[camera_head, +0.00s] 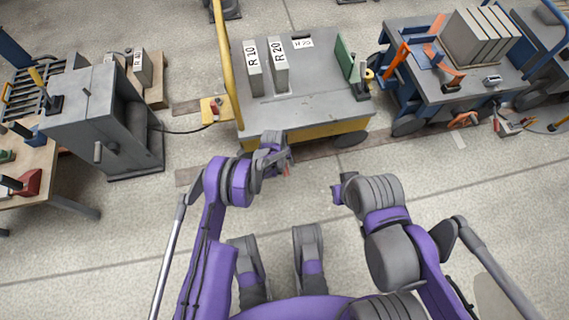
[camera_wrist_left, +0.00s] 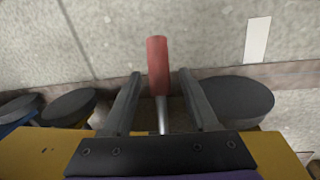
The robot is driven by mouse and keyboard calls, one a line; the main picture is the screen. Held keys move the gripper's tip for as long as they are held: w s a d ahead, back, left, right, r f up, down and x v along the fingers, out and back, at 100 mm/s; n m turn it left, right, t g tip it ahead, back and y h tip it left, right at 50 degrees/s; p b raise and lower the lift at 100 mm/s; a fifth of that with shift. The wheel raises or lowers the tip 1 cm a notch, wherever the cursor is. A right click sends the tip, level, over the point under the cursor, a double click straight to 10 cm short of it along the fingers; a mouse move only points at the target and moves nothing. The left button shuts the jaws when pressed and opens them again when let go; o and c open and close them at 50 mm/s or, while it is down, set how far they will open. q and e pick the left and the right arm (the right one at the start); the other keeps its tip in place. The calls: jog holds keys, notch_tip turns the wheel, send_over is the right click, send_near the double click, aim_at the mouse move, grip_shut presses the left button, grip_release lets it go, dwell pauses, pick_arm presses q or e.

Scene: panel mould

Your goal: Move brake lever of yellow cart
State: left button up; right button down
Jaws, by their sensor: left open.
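The yellow cart (camera_head: 310,85) has a grey top, a yellow lower frame and a yellow push bar. Its brake lever (camera_wrist_left: 157,65), a red handle on a metal shaft, sticks out from the yellow frame in the left wrist view. In the head view, a small part of the red handle (camera_head: 287,170) shows beside my left gripper (camera_head: 284,160). My left gripper is open, with one finger on each side of the lever in the left wrist view (camera_wrist_left: 159,76). Gaps show between the fingers and the shaft. My right arm is bent at the right; its fingers are hidden.
Labelled grey blocks (camera_head: 278,66) and a green plate (camera_head: 347,58) stand on the cart. A grey machine (camera_head: 100,120) stands left, with a cable running towards the cart. A blue-framed cart (camera_head: 455,85) stands right. The floor in front is mostly clear.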

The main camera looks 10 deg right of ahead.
pick_arm(q)
grip_shut()
dwell(1.3)
